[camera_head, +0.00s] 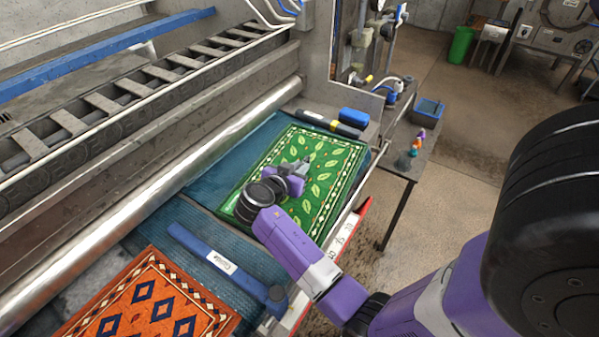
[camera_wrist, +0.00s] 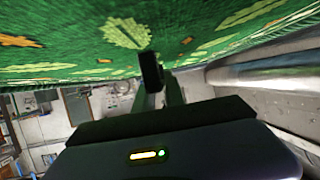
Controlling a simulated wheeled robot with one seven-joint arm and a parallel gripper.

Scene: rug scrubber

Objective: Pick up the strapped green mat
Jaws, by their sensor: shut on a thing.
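The exact spot of the grip is hidden, and I cannot make out a strap. I cannot tell whether the mat is lifted off the bed.
An orange mat (camera_head: 150,305) with blue diamonds lies at the front left, beside a blue bar (camera_head: 225,262). A metal roller (camera_head: 190,170) runs along the left. A dark bar (camera_head: 327,124) and blue box (camera_head: 354,117) sit behind the green mat. Small bottles (camera_head: 416,145) stand at right.

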